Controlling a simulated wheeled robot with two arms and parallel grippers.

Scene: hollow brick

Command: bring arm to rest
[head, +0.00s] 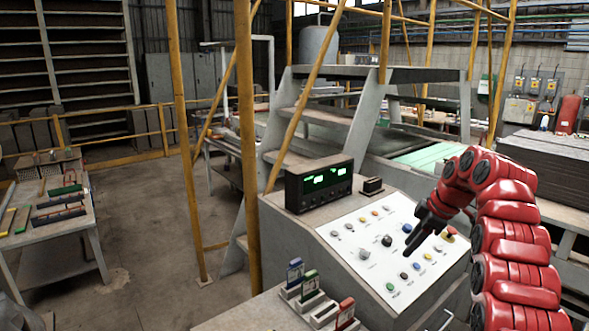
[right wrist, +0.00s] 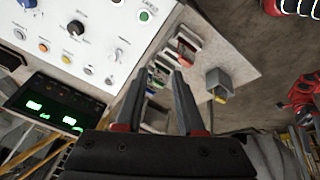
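My right arm (head: 515,235), red with black joints, comes in from the right in the head view. It reaches over a grey control console with a white panel (head: 350,240). My right gripper (head: 411,243) is black and points down and left, in front of the panel's knobs and buttons. In the right wrist view, its two fingers (right wrist: 158,76) stand apart with nothing held between them. Whether the fingertips touch the panel is hard to tell, but they look clear of it. My left gripper is not seen.
A black display box (head: 319,186) with green digits stands on the console. Several coloured tagged pieces stand in holders (head: 310,290) at the front ledge. Yellow posts (head: 246,130) rise left of the console. A side table (head: 50,215) stands far left, with open floor (head: 145,240) between.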

